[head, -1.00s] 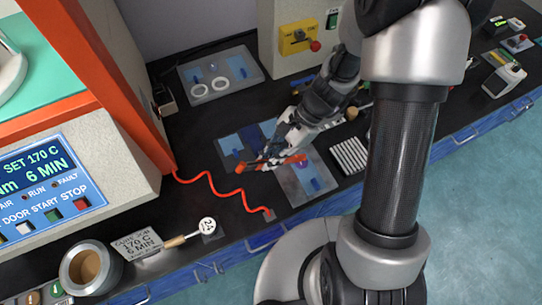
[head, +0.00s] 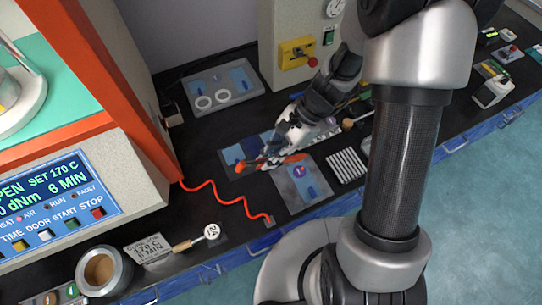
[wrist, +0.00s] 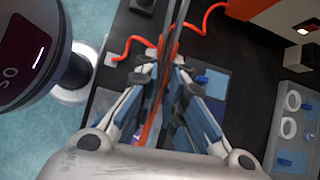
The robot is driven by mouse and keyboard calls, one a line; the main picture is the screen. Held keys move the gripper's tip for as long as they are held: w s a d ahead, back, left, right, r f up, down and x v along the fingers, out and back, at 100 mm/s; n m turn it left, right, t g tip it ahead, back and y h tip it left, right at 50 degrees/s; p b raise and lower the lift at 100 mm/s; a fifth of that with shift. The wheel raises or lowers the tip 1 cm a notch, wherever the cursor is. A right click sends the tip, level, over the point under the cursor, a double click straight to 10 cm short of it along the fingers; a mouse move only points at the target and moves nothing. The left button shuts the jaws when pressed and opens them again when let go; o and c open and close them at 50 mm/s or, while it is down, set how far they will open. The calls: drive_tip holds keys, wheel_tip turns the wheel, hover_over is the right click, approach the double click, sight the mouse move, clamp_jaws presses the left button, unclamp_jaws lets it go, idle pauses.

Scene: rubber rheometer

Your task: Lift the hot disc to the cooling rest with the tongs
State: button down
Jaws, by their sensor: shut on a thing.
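My gripper (head: 274,157) is shut on the tongs above the bench, left of its middle. The tongs (head: 294,158) show orange parts on both sides of my fingers in the head view. In the wrist view the tongs (wrist: 174,38) run up from between my fingers (wrist: 168,76) as dark grey arms. I cannot make out the hot disc, or anything between the tong tips. A pale ribbed block (head: 347,166), perhaps the cooling rest, lies to the right of my gripper and appears empty.
The orange-framed rheometer (head: 135,150) stands at left, its display lit. A red coiled cord (head: 215,190) crosses the bench. A grey plate (head: 290,190) lies in front of my gripper. A tray with two white rings (head: 222,97) sits behind. A metal cup (head: 104,270) stands front left.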

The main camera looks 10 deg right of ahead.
wheel_tip(320, 180, up, 5)
drive_tip(key=p, duration=0.3)
drive_tip(key=shift+f, duration=0.15)
drive_tip(key=c, duration=1.7)
unclamp_jaws()
